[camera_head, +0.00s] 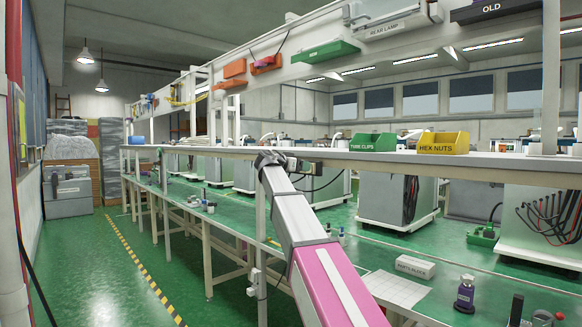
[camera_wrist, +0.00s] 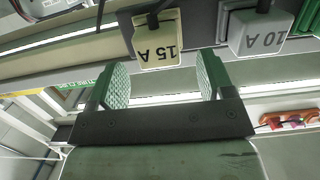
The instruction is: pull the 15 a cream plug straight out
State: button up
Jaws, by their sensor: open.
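The cream plug (camera_wrist: 158,38) marked "15 A" shows at the top middle of the wrist view, its lettering upside down in the picture. A dark cable leaves its upper end. It sits against a dark grey surface. My gripper (camera_wrist: 162,85) is open, its two green-padded fingers apart, with the plug near the gap between the fingertips and not gripped. I cannot tell the exact depth between them. In the head view my arm reaches to the shelf edge, where my gripper (camera_head: 283,160) shows small; the cream plug is not distinguishable there.
A grey plug (camera_wrist: 262,33) marked "10 A" sits close to the right of the cream plug. Green (camera_head: 374,142) and yellow (camera_head: 443,143) bins stand on the shelf (camera_head: 335,153).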

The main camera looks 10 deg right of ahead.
jog(key=shift+x, duration=1.35)
jog(key=c, duration=1.1)
jog(key=shift+c, duration=0.2)
jog(key=shift+s+a, duration=0.1)
jog(key=shift+a, duration=0.1)
jog(key=shift+f+v, duration=0.2)
jog(key=shift+v, duration=1.1)
jog(key=shift+f+v, duration=0.15)
jog(key=shift+v, duration=1.1)
jog(key=shift+f, duration=0.1)
